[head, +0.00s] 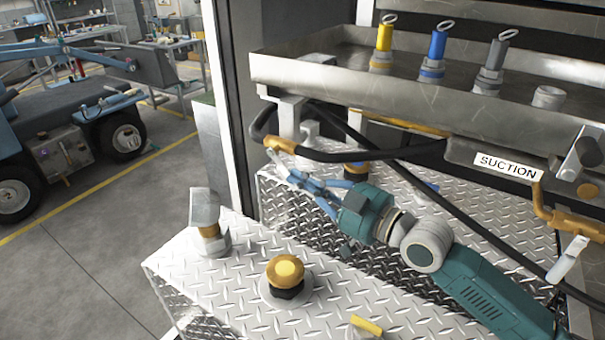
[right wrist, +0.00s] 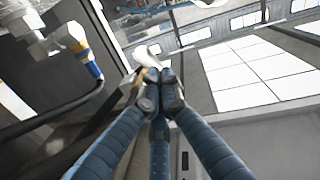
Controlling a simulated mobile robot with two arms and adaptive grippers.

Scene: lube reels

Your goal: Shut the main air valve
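My right gripper (head: 286,172) reaches in from the lower right in the head view, its blue fingers pointing left under the black hose. In the right wrist view the fingertips (right wrist: 162,88) are drawn together. A brass valve fitting (head: 280,145) at the hose end sits just above the fingertips. A pale lever handle (right wrist: 148,53) shows right beside the fingertips in the wrist view. The fingers partly hide it, and I cannot tell whether they touch it. A similar brass valve with a pale lever (head: 568,260) is at the far right. My left gripper is out of view.
A metal tray (head: 300,78) with yellow, blue and grey couplings overhangs the arm. A SUCTION label (head: 508,167) is below it. Black hoses (head: 375,155) run close above the gripper. A diamond-plate box top (head: 225,285) carries a yellow-capped knob (head: 285,270) and a metal post (head: 207,215).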

